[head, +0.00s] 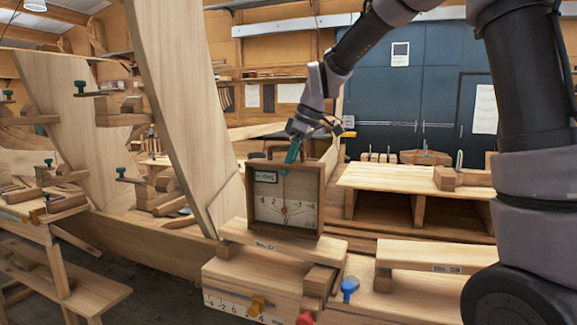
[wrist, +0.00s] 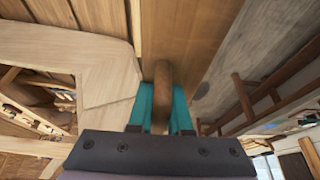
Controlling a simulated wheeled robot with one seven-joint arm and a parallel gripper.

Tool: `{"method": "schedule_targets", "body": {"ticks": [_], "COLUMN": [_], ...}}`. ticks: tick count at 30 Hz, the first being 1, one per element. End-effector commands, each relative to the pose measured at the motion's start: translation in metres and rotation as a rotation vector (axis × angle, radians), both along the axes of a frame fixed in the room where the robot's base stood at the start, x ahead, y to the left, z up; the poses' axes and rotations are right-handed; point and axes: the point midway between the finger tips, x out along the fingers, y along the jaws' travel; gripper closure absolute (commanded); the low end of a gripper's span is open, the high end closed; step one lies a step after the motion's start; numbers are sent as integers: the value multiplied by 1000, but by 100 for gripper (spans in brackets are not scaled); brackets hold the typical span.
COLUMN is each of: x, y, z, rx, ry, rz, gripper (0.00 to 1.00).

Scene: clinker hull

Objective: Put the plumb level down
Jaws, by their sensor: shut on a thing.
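In the wrist view my gripper (wrist: 162,100) is shut on the level's brown rounded handle (wrist: 162,74), one finger on each side. The level's back is hidden in the head view.
A second plank (head: 435,256) lies to the right, with a blue knob (head: 348,287) in the gap. A numbered scale board (head: 240,306) is below at the front. Hull planking (head: 180,110) rises close on the left. An open-fronted bench (head: 415,180) stands behind right.

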Motion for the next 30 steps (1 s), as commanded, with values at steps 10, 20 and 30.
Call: {"method": "schedule_targets", "body": {"ticks": [10,20,30], "x": [0,0,-1], "y": [0,0,-5], "z": [-6,-8,14], "rx": [1,0,2], "ry": [1,0,-4], "rz": [-1,-1,-2], "gripper": [100,53,53]}}
